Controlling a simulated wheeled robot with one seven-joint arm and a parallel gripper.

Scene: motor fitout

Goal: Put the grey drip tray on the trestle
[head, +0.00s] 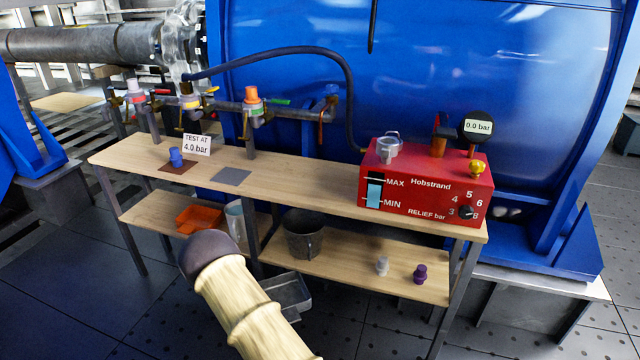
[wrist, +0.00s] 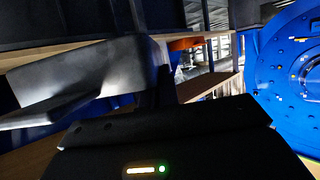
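The grey drip tray (head: 290,292) shows in the head view just right of my arm, by the front edge of the trestle's lower shelf. My arm hides part of it. In the wrist view a large grey form that looks like the tray (wrist: 75,75) fills the upper left, close to my gripper. My gripper's dark body (wrist: 165,135) fills the bottom of the wrist view. Its fingertips are hidden, so I cannot tell whether it grips the tray. The wooden trestle (head: 300,192) stands in front of the blue tank.
On the top stand a red pump box (head: 425,188), a blue fitting (head: 176,157), a sign (head: 197,145) and a grey square (head: 231,176). The lower shelf holds an orange tray (head: 198,218), a bucket (head: 303,235) and small fittings (head: 420,273). The middle of the top is clear.

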